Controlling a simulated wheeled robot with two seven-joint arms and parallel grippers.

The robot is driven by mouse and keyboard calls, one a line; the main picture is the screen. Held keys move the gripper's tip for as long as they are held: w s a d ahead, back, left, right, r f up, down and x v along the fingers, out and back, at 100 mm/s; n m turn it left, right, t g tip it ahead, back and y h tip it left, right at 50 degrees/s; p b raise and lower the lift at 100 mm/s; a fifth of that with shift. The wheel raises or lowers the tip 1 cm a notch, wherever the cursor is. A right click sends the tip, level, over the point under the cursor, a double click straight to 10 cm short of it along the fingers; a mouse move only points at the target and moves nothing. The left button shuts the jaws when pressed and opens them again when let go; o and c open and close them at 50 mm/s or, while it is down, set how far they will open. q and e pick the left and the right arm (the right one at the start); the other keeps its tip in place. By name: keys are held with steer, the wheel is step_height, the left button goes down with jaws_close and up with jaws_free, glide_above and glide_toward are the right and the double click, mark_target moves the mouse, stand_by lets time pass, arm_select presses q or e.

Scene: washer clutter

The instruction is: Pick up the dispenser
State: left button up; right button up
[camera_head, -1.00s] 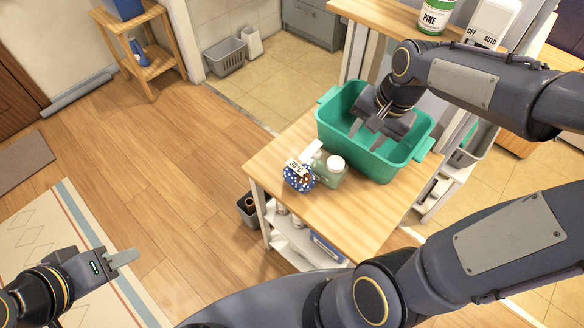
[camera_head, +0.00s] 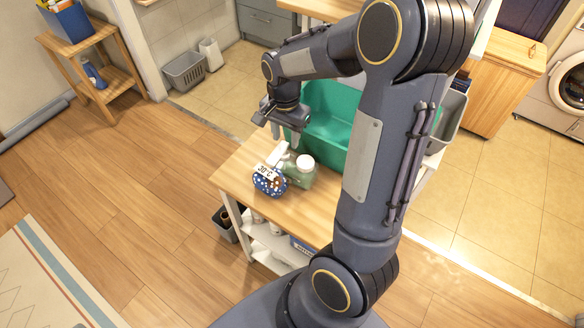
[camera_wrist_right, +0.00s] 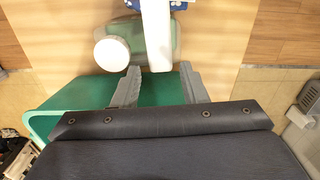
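A translucent green bottle with a round white cap (camera_head: 300,172), which looks like the dispenser, stands on the small wooden table. A white nozzle-like part (camera_head: 279,155) lies against its left side; I cannot tell whether they are joined. In the right wrist view the bottle's white cap (camera_wrist_right: 111,54) is at upper left and the white part (camera_wrist_right: 156,35) points down between the fingertips. My right gripper (camera_head: 279,131) is open and empty, just behind and above the bottle, between it and the green tub. In the wrist view its fingers (camera_wrist_right: 159,78) stay apart. My left gripper is out of view.
A blue dotted item with a 30°C tag (camera_head: 268,180) sits close left of the bottle. The green tub (camera_head: 325,112) stands behind, partly hidden by my right arm. The wooden tabletop (camera_head: 300,212) is bare in front.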

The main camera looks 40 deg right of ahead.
mark_target(284, 144)
steer(key=f, duration=0.2)
steer(key=a+f, duration=0.1)
steer(key=f, duration=0.1)
steer(key=shift+s, duration=0.15)
steer(key=shift+d+f, duration=0.1)
steer(key=shift+f, duration=0.3)
jaws_close()
